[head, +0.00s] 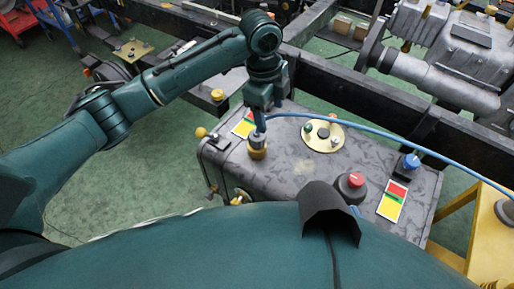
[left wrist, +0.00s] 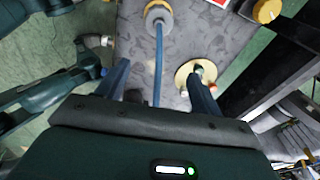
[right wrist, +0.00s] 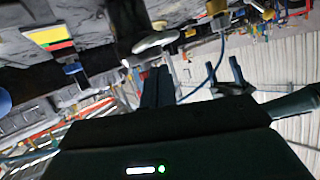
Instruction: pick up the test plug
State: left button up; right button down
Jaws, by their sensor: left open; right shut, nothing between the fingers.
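What looks like the test plug (head: 257,146) is a grey plug with a blue cable. It sits upright in a brass socket at the left end of the dark grey box (head: 270,186). In the left wrist view the plug (left wrist: 158,14) is at the top, beyond my fingertips, and its cable runs down between the fingers. My left gripper (head: 264,104) is open just above and beside the plug, not closed on it. My right gripper (right wrist: 157,75) is shut and empty in the right wrist view; it does not show in the head view.
The box top carries a brass plate (head: 325,136) with small knobs, a red button (head: 354,183), a blue knob (head: 411,161) and coloured labels. The blue cable (head: 400,150) arches right to a yellow stand (head: 492,240). Dark chassis rails (head: 340,82) run behind.

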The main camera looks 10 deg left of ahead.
aim_at(257, 135)
pick_arm(q)
jog(key=shift+m+y, duration=0.5)
jog(key=shift+y, duration=0.2)
jog(key=a+f, duration=0.1)
jog(key=f+b, duration=0.1)
jog(key=f, duration=0.1)
jog(key=a+f+b, duration=0.1)
jog(key=f, duration=0.1)
jog(key=shift+w+a+f, duration=0.15)
jog(key=shift+w+a, duration=0.15)
jog(key=shift+w, duration=0.1)
jog(key=shift+s+a+f+b, duration=0.15)
jog(key=shift+f+b, duration=0.1)
jog(key=shift+f, duration=1.1)
jog(key=shift+a+f+b, duration=0.1)
jog(key=shift+f+b, duration=0.1)
jog(key=shift+f, duration=1.15)
jog(key=shift+r, duration=0.1)
jog(key=c, duration=1.2)
